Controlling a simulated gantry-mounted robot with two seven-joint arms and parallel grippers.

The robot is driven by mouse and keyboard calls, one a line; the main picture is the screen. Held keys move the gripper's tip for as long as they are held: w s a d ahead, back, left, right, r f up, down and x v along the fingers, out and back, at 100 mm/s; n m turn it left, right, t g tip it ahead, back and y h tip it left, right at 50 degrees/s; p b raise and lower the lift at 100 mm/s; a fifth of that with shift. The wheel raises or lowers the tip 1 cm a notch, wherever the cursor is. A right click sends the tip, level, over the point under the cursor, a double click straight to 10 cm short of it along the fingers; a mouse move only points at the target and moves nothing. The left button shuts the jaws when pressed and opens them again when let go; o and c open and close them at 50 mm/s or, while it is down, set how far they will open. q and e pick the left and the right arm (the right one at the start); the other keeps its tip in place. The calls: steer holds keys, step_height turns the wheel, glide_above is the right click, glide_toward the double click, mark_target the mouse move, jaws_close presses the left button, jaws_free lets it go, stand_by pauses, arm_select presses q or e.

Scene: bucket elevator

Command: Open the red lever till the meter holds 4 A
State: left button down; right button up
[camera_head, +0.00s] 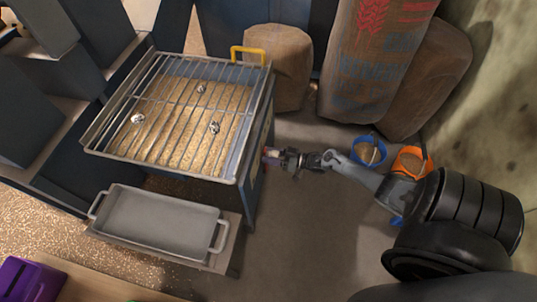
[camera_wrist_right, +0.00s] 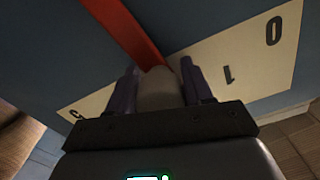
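The red lever (camera_wrist_right: 130,27) runs down from the top in the right wrist view, ending at a pale grey knob (camera_wrist_right: 159,90). Behind it on the blue panel is a cream scale plate (camera_wrist_right: 250,58) with 0 and 1 at the right and what looks like 5 at the lower left. My right gripper (camera_wrist_right: 160,88) has its fingers on either side of the knob, with no clear gap. In the head view my right gripper (camera_head: 272,156) is at the right side of the grated hopper (camera_head: 88,140). No ammeter can be made out. My left gripper is not in view.
A grey tray (camera_head: 165,252) stands in front. Blue (camera_head: 355,150) and orange (camera_head: 426,166) buckets stand right of my right gripper. Sacks (camera_head: 375,60) lean behind. A purple box (camera_head: 35,280) is front left.

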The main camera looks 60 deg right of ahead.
steer(key=shift+o, duration=1.1)
steer(key=shift+s+a, duration=0.1)
steer(key=shift+o, duration=0.3)
steer(key=shift+a, duration=0.1)
steer(key=shift+s+d+r, duration=0.1)
steer(key=shift+s+d, duration=0.25)
steer(key=shift+s, duration=0.1)
steer(key=p+v, duration=0.2)
steer(key=v, duration=0.8)
steer(key=shift+a+p, duration=0.2)
steer(key=shift+p, duration=0.2)
